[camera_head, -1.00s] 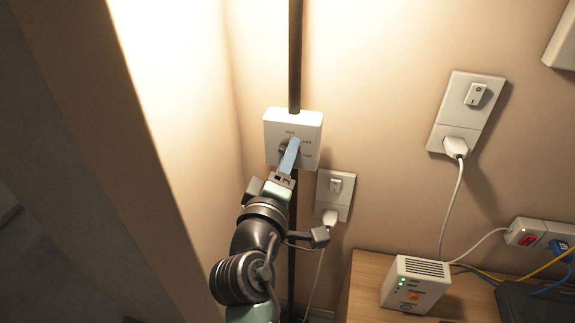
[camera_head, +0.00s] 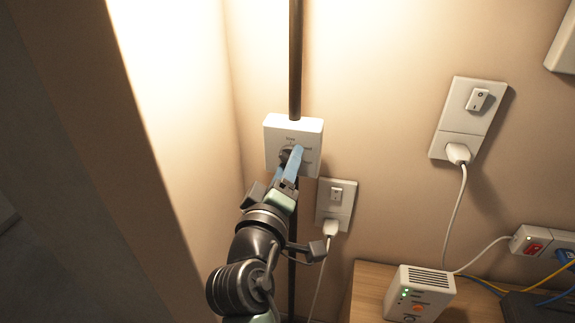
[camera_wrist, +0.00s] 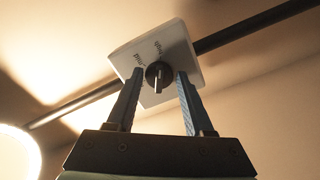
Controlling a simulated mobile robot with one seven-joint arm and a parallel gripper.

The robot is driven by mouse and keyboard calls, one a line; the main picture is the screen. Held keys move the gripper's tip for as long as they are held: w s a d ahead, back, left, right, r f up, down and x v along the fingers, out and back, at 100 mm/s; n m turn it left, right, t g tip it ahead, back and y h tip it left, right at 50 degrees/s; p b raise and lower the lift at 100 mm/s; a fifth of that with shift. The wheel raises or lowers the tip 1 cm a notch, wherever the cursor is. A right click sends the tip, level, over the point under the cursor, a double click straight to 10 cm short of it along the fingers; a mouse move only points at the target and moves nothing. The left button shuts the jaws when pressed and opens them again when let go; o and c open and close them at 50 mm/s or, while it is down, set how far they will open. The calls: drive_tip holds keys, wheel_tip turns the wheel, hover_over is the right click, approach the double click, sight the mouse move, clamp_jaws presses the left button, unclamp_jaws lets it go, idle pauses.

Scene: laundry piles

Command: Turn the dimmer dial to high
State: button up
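The dimmer is a white wall box (camera_head: 275,138) on a dark vertical pipe, with a dark round dial (camera_head: 285,154) on its face. The small labels around the dial are too blurred to read surely in the head view. In the wrist view the dial (camera_wrist: 158,72) has a light raised ridge and sits on the white box (camera_wrist: 182,52). My gripper (camera_head: 290,163) is at the dial. In the wrist view the blue fingers of my gripper (camera_wrist: 158,77) are apart, one on each side of the dial, with visible gaps. Which setting the dial marks I cannot tell.
A switch with a plug (camera_head: 336,205) is just right of the dimmer. Another switch and socket plate (camera_head: 468,120) is further right. A wooden table (camera_head: 370,290) holds a white device (camera_head: 420,292) with cables. A wall corner (camera_head: 150,120) stands close on the left.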

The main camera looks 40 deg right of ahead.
drive_tip(key=shift+o, duration=1.3)
drive_tip(key=shift+a, duration=0.1)
drive_tip(key=v, duration=1.3)
